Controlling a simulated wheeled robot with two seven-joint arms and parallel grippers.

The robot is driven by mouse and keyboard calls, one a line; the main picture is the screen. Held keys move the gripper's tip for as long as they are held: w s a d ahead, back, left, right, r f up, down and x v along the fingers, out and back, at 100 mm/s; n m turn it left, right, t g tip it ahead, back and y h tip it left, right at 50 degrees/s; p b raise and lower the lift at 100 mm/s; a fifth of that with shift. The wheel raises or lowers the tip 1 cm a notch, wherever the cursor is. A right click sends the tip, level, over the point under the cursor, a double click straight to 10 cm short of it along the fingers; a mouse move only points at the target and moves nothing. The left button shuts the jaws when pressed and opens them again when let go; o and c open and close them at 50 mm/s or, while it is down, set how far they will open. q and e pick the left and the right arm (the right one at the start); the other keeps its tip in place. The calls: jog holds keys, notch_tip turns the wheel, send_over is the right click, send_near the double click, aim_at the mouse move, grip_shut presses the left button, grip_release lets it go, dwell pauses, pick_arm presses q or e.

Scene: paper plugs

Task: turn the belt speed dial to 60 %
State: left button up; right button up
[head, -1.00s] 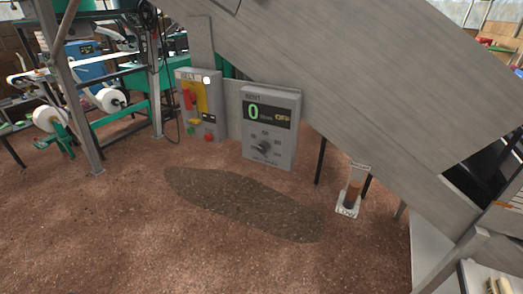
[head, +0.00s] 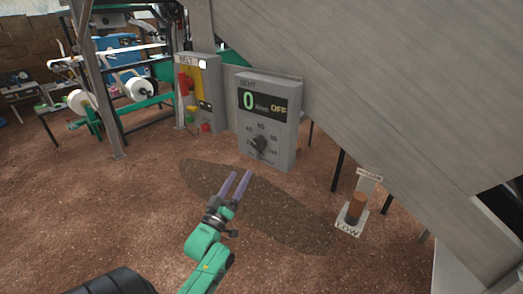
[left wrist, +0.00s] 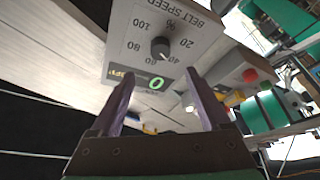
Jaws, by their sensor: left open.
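The belt speed dial (head: 260,143) is a dark round knob on the front of a grey control box (head: 284,150). The box's display (head: 262,103) shows a green 0 and OFF. In the left wrist view the dial (left wrist: 160,47) appears upside down, ringed by numbers from 20 to 100 under BELT SPEED %. My left gripper (head: 239,173) is open and empty, in front of and below the box, apart from the dial. Its two purple fingers also show in the left wrist view (left wrist: 160,82). My right gripper is not in view.
A second grey box (head: 211,90) with a red switch and buttons stands left of the dial box. A large sloping metal chute (head: 400,90) hangs over the right side. The brown floor in front is clear, with a dark patch.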

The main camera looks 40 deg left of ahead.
pick_arm(q)
send_near(256, 147)
jog(key=r, duration=0.1)
jog(key=x, duration=0.8)
jog(key=shift+w+f+p, duration=0.15)
jog(key=shift+f+p, duration=0.05)
jog(key=shift+p, duration=0.2)
jog(key=shift+w+r, duration=0.1)
jog(key=shift+w, duration=0.15)
grip_shut()
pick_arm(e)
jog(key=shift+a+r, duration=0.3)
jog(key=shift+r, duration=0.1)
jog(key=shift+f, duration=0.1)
